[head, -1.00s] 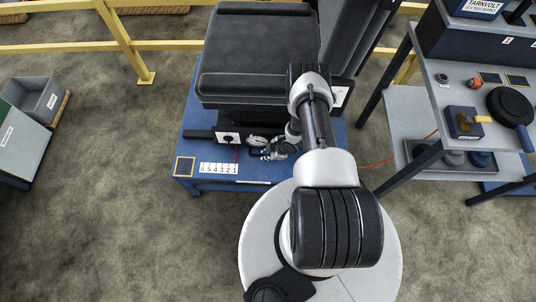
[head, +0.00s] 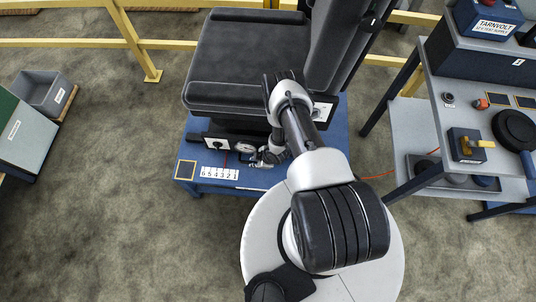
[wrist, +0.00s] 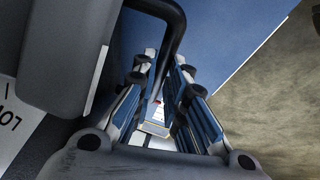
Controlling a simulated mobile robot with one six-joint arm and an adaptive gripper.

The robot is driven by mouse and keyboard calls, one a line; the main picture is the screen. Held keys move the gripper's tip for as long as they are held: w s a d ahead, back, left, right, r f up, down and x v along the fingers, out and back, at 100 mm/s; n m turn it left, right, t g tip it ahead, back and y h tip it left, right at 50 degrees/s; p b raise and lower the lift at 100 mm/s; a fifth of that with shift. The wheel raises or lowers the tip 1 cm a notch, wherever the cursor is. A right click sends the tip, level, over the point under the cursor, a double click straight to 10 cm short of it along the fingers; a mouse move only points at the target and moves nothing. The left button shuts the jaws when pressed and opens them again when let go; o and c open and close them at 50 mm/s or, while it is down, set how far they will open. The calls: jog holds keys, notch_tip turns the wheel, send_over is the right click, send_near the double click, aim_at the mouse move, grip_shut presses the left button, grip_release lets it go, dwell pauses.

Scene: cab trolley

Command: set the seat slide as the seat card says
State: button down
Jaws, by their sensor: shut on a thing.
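The black seat (head: 240,60) sits on a blue plinth (head: 190,186). A white number strip (head: 219,173) on the plinth's front runs from 6 at left to 1 at right. A thin red pointer (head: 226,160) under the seat stands near 2 or 3; I cannot tell exactly. A round dial (head: 245,147) is beside a white plate (head: 217,143) on the seat's front. My gripper (head: 264,157) is at the seat's front edge, right of the dial. In the wrist view, it is shut on a black bent bar (wrist: 172,22); the grip itself is partly hidden.
A yellow rail (head: 140,43) stands behind.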

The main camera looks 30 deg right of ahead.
jog(key=shift+w+a, duration=0.2)
jog(key=shift+w, duration=0.05)
jog(key=c, duration=1.9)
grip_release()
jog(key=shift+s, duration=0.1)
jog(key=v, duration=0.7)
jog(key=shift+r, duration=0.3)
jog(key=shift+s, duration=0.2)
